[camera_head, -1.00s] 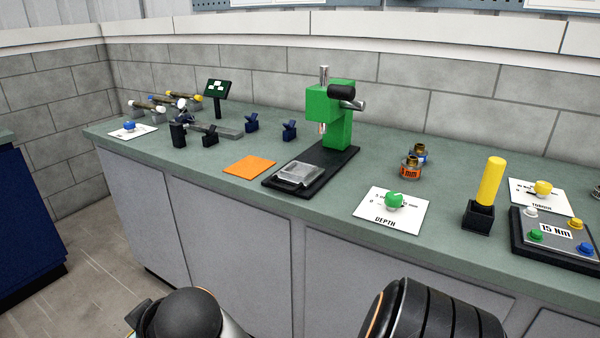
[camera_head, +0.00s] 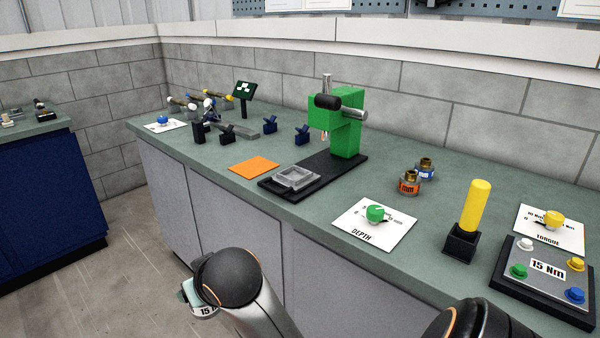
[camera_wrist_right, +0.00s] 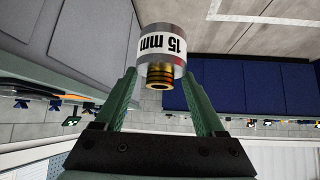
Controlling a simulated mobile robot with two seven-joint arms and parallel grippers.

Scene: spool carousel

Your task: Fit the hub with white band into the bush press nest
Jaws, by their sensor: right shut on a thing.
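The hub with white band (camera_wrist_right: 162,52) is a grey cylinder marked "15 mm" with a stepped brass end facing my palm. My right gripper (camera_wrist_right: 160,78) is shut on it, its green fingers on either side. In the head view the hub's white band (camera_head: 207,310) shows at lower left, in front of the counter, partly hidden by my arm. The bush press (camera_head: 342,128) is green and stands on a black base. Its nest (camera_head: 297,180), a grey metal square with a raised rim, sits at the base's near end and looks empty. My left gripper is out of view.
An orange pad (camera_head: 254,167) lies left of the nest. The depth dial card (camera_head: 374,222), yellow handle (camera_head: 472,215) and button box (camera_head: 545,270) are further right.

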